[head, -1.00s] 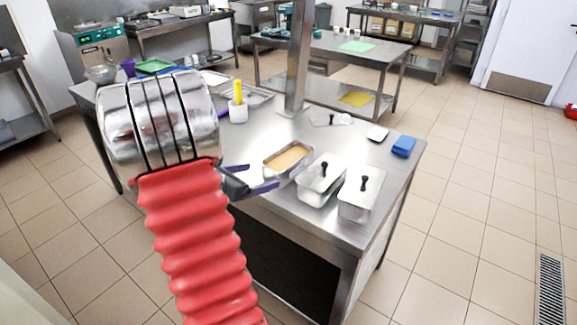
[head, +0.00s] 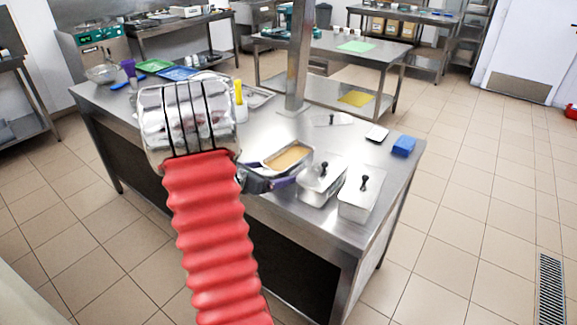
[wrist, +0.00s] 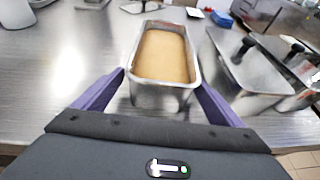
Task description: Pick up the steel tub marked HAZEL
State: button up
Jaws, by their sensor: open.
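An open steel tub (head: 290,157) filled with a tan, smooth content stands near the front edge of the steel table. It also shows in the wrist view (wrist: 162,92). No HAZEL marking is readable on it. Two lidded steel tubs with black knobs, a nearer-left one (head: 321,182) and a right one (head: 358,196), stand to its right; no marking is readable on them. My gripper (wrist: 161,82) is open, its purple fingers at the left and right of the open tub's near end. I cannot tell whether they touch it. Nothing is held.
The first lidded tub (wrist: 250,75) stands close beside my right finger. A steel post (head: 298,60) rises from the table (head: 255,135). A blue block (head: 403,146) and a white scale-like item (head: 377,133) lie at the right.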

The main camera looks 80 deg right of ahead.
aim_at(283, 168)
jog(key=x, duration=0.5)
jog(key=shift+r, duration=0.15)
jog(key=shift+c, duration=0.2)
jog(key=shift+r, duration=0.1)
jog(key=c, duration=1.5)
jog(key=shift+o, duration=0.2)
notch_tip(283, 168, up, 10)
dwell(0.5)
